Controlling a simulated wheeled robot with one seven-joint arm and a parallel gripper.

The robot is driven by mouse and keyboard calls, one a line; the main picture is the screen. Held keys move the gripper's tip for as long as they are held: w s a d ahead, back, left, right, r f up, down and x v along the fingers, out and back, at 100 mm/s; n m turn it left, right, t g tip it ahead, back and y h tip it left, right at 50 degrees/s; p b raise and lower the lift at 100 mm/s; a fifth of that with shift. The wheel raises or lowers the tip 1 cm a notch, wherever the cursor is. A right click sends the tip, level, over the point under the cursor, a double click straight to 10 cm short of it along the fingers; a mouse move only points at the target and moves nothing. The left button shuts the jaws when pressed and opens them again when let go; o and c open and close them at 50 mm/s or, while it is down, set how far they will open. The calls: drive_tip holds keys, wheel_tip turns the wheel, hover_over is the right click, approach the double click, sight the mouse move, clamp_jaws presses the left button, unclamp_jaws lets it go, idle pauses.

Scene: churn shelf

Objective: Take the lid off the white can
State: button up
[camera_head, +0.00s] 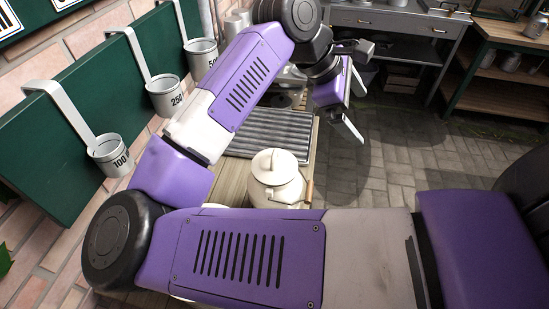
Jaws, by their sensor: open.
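The white can (286,193) stands on a wooden shelf close to a grey ribbed tray. Its round, cream-white lid (275,166) with a small raised knob sits on top. A wooden-gripped handle hangs at the can's right side. My arm crosses in front and hides the can's lower part. My gripper (357,104) is up and to the right of the can, apart from it, over the paved floor. Its fingers are spread open and nothing shows between them.
The grey ribbed tray (262,137) lies behind the can. White measuring cups (112,157) hang from a green board (70,140) on the brick wall at left. A grey drawer bench (385,20) and a wooden shelf unit (500,75) stand behind. The paved floor at right is open.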

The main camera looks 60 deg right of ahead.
drive_tip(key=w+a+f+t+y, duration=0.2)
drive_tip(key=w+a+t+y, duration=0.1)
drive_tip(key=w+a, duration=0.35)
drive_tip(key=t+y+p, duration=0.1)
drive_tip(key=t+y, duration=0.2)
hover_over(277, 153)
drive_tip(key=shift+w+a+f+m, duration=0.2)
drive_tip(key=shift+w+m, duration=0.1)
drive_tip(key=shift+m, duration=0.1)
drive_tip(key=shift+f, duration=0.35)
drive_tip(key=shift+s+d+f+p, duration=0.15)
drive_tip(key=shift+f+p, duration=0.5)
drive_tip(key=shift+f, duration=1.1)
drive_tip(key=shift+s+f+p, duration=0.2)
drive_tip(key=shift+f+p, duration=0.4)
drive_tip(key=shift+f, duration=1.1)
drive_tip(key=c, duration=1.6)
drive_tip(key=shift+o, duration=0.2)
drive_tip(key=shift+s, duration=0.1)
